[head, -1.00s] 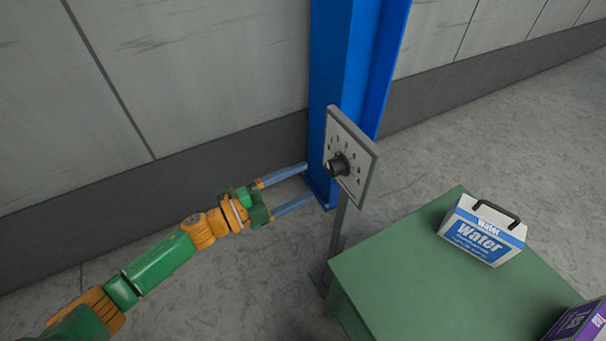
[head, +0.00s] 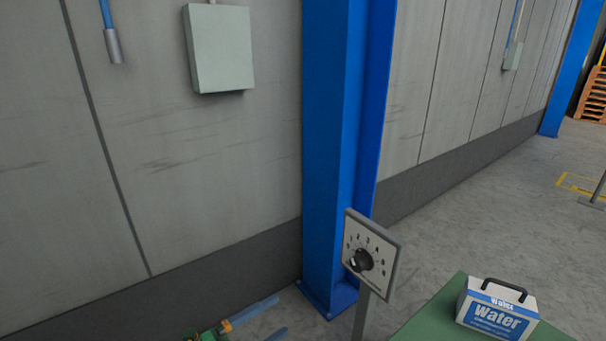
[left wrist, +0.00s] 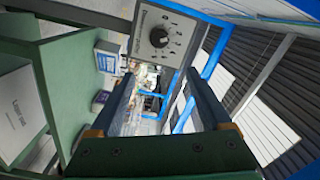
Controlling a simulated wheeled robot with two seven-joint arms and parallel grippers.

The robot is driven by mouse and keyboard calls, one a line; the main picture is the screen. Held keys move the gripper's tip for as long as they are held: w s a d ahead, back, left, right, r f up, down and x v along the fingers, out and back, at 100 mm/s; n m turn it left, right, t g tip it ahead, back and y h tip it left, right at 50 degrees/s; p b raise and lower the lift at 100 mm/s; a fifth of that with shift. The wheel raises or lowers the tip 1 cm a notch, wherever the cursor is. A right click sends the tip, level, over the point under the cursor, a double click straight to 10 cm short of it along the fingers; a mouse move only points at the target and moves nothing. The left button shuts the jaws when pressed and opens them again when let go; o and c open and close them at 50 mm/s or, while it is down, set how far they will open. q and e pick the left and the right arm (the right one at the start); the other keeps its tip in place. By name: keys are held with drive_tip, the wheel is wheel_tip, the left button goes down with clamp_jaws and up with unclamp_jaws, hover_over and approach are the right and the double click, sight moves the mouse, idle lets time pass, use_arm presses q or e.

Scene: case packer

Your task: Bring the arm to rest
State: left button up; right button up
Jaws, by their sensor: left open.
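My left gripper (head: 281,316) is low in the head view, cut off by the bottom edge. Its two bluish fingers are apart with nothing between them. In the left wrist view the open fingers (left wrist: 160,88) reach forward with a clear gap. A grey dial panel (head: 386,285) with a black knob (head: 361,260) stands on a post to the right of the gripper. The gripper is apart from it. The panel also shows at the top of the left wrist view (left wrist: 183,30). My right gripper is in neither view.
A blue column (head: 331,150) stands behind the panel, against the grey wall (head: 190,180). A green table (head: 432,325) at bottom right carries a white and blue Water pack (head: 497,311). Open floor (head: 470,220) lies beyond.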

use_arm(q)
drive_tip(key=w+a+f+n+t+y, duration=0.2)
drive_tip(key=a+f+n+y, duration=0.3)
drive_tip(key=f, duration=0.3)
drive_tip(key=s+a+f+n+g+y, duration=0.1)
drive_tip(key=s+a+f+n+y, duration=0.25)
drive_tip(key=f, duration=0.35)
drive_tip(key=s+a+f+n+g+y, duration=0.1)
drive_tip(key=s+a+f+n+y, duration=0.1)
drive_tip(key=s+f+n, duration=0.3)
drive_tip(key=s+a+f+n+g+y, duration=0.1)
drive_tip(key=s+a+f+n+y, duration=0.1)
drive_tip(key=f, duration=0.6)
drive_tip(key=s+f+n+g+y, duration=0.1)
drive_tip(key=s+f+n+g, duration=0.2)
drive_tip(key=s, duration=1.1)
drive_tip(key=s+f+n+g+y, duration=0.1)
drive_tip(key=s+f+n+g, duration=0.2)
drive_tip(key=s+f+g, duration=0.3)
drive_tip(key=s+f, duration=0.3)
drive_tip(key=s, duration=0.4)
drive_tip(key=shift+s+f, duration=0.15)
drive_tip(key=shift+s, duration=0.2)
drive_tip(key=shift+d, duration=0.1)
